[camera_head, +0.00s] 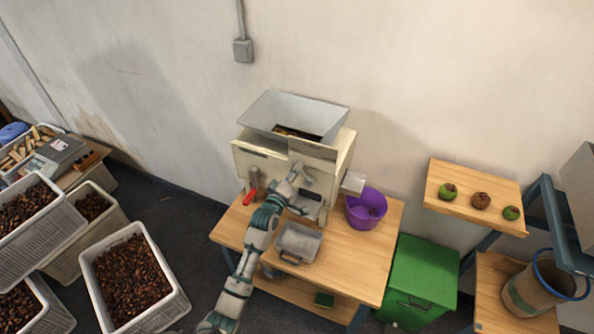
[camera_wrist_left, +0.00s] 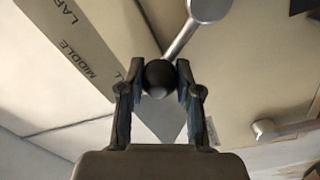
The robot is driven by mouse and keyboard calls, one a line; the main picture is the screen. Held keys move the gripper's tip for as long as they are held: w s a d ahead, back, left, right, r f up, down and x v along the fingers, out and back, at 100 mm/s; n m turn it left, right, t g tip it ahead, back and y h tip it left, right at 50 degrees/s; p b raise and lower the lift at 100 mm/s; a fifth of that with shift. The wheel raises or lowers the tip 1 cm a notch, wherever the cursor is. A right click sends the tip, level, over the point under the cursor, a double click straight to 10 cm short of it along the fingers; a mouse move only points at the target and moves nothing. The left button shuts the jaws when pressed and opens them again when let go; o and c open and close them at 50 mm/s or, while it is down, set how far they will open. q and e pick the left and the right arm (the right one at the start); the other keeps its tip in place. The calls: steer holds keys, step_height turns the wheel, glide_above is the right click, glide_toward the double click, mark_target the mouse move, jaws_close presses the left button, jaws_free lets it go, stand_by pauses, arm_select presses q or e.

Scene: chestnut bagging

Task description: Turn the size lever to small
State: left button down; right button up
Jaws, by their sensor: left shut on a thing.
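The cream machine (camera_head: 262,163) with a grey metal hopper (camera_head: 290,110) stands on the wooden table. The size lever is a metal rod (camera_wrist_left: 186,38) ending in a black ball knob (camera_wrist_left: 158,84), seen in the left wrist view. A scale plate (camera_wrist_left: 88,48) beside it shows "MIDDLE" and part of a word starting "LAR"; no "small" mark is readable. My left gripper (camera_wrist_left: 159,72) is shut on the black knob, one finger on each side. In the head view, my left gripper (camera_head: 298,176) is at the machine's front, and the knob is too small to make out.
A grey metal pan (camera_head: 298,243) sits on the table (camera_head: 350,272) below my left arm. A purple bucket (camera_head: 366,208) stands right of the machine. A second metal bar (camera_wrist_left: 285,128) shows in the wrist view.

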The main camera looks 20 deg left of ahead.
stand_by(0.4)
arm_select(q)
steer(key=c, duration=1)
jaws_free()
steer(key=shift+a, duration=0.1)
steer(key=shift+c, duration=0.2)
steer(key=shift+o, duration=1.4)
steer(key=shift+w+a+f, duration=0.1)
steer(key=shift+f, duration=0.05)
steer(key=s, duration=1.2)
steer(key=shift+a+f, duration=0.35)
steer(key=shift+f, duration=0.1)
